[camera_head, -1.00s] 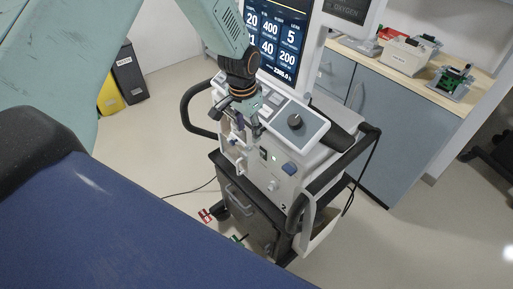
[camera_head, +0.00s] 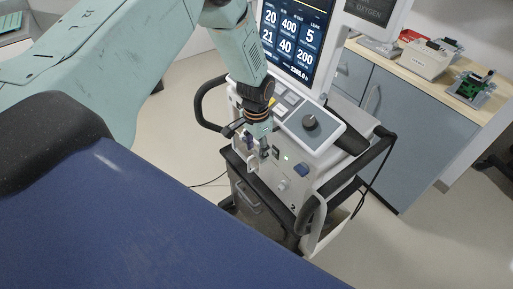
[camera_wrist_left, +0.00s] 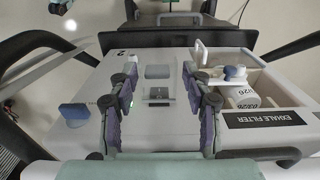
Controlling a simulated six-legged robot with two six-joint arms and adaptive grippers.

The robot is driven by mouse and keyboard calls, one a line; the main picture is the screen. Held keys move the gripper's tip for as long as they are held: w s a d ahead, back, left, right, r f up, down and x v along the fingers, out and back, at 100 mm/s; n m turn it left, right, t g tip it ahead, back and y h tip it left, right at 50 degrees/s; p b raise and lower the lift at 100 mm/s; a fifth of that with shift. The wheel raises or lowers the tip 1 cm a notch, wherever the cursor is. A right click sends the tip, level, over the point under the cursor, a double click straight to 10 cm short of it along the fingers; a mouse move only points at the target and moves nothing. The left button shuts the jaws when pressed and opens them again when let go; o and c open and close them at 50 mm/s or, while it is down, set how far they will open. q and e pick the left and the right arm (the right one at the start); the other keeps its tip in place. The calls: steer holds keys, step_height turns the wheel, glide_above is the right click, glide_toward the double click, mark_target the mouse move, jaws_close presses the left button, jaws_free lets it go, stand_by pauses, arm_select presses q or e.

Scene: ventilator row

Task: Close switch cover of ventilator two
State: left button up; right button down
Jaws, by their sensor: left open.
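Ventilator two (camera_head: 318,165) stands on a cart with its screen lit and its front panel facing me. The left wrist view shows the panel (camera_wrist_left: 83,81) with a small "2" marked on it. The switch (camera_wrist_left: 159,94) is a small dark square in the panel's middle, with a pale square flap, seemingly the switch cover (camera_wrist_left: 158,72), beside it; I cannot tell the flap's exact angle. My left gripper (camera_head: 257,143) is at the panel front. In the wrist view the left gripper (camera_wrist_left: 160,76) is open, its fingers either side of the switch, holding nothing.
An open compartment labelled exhale filter (camera_wrist_left: 262,118) holds a white cylinder (camera_wrist_left: 241,96), close to one finger. A blue knob (camera_wrist_left: 74,111) sticks out on the other side. Black handle bars (camera_head: 212,95) flank the ventilator. A grey cabinet (camera_head: 410,135) stands behind it.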

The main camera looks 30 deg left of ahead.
arm_select(q)
steer(key=shift+s, duration=0.2)
steer(key=shift+d+r, duration=0.1)
steer(key=shift+d, duration=0.15)
steer(key=shift+c, duration=0.9)
steer(key=shift+w, duration=0.1)
steer(key=shift+c, duration=0.7)
steer(key=shift+w+a, duration=0.1)
steer(key=c, duration=0.3)
steer(key=shift+a, duration=0.1)
steer(key=shift+c, duration=0.7)
jaws_close()
